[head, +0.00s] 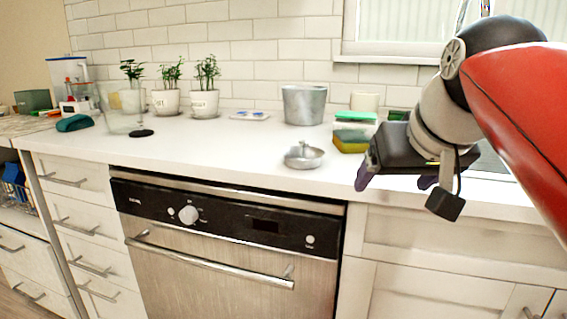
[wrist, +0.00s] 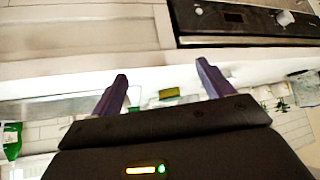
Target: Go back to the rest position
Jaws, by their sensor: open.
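My gripper (head: 402,184) is at the right of the head view, in front of the counter's front edge and to the right of the sponges. Its two purple fingers are apart, with nothing between them. In the wrist view my gripper (wrist: 160,85) shows the same two fingers spread, with the counter edge beyond them. My red and grey arm reaches in from the right edge of the head view.
The white counter (head: 230,150) holds a small metal dish (head: 304,156), stacked sponges (head: 352,132), a metal pot (head: 303,104), a clear pitcher (head: 118,108) and potted plants (head: 204,103). An oven (head: 215,250) is below. The counter's middle is mostly clear.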

